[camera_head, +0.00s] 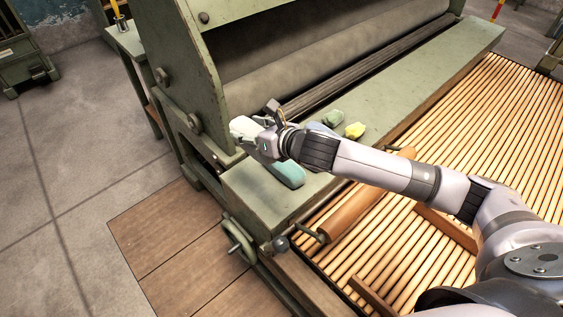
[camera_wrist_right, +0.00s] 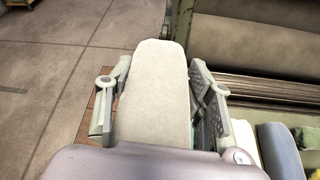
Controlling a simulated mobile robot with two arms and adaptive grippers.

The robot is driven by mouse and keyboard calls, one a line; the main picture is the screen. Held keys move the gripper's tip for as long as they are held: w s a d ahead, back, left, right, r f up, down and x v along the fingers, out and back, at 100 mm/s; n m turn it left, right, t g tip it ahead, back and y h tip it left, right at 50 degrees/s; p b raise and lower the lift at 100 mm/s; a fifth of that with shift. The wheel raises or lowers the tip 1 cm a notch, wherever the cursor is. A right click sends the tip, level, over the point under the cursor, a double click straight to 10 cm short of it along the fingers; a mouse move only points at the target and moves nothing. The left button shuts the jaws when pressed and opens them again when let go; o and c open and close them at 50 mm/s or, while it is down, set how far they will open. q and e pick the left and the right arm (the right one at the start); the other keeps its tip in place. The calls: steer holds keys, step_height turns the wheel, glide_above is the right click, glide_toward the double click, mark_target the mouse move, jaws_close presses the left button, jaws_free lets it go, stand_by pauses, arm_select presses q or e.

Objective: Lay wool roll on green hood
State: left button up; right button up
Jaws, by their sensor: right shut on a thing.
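My right gripper (camera_head: 245,134) is shut on a cream wool roll (camera_wrist_right: 162,90), which lies between its two fingers in the right wrist view. In the head view the roll's pale end (camera_head: 241,127) shows at the gripper, beside the machine's green side plate and above the near end of its ledge. The green machine (camera_head: 205,95) has a side plate, a large roller and a flat front ledge (camera_head: 262,198). I cannot tell for sure which part is the hood. My left gripper is not in view.
On the ledge lie a teal roll (camera_head: 287,174), a grey-green piece (camera_head: 333,117) and a yellow piece (camera_head: 355,130). A blue piece (camera_wrist_right: 279,150) is partly behind my arm in the head view. A slatted apron (camera_head: 470,110) and a brown roller (camera_head: 358,218) lie right of the ledge.

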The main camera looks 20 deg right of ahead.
step_height(320, 180, down, 18)
steer(key=shift+f+b, duration=0.15)
steer(key=shift+b, duration=0.85)
steer(key=shift+f, duration=0.1)
steer(key=shift+f, duration=0.15)
steer(key=o, duration=1.1)
steer(key=shift+o, duration=0.2)
steer(key=shift+r, duration=0.3)
steer(key=v, duration=1.2)
steer(key=shift+p, duration=0.3)
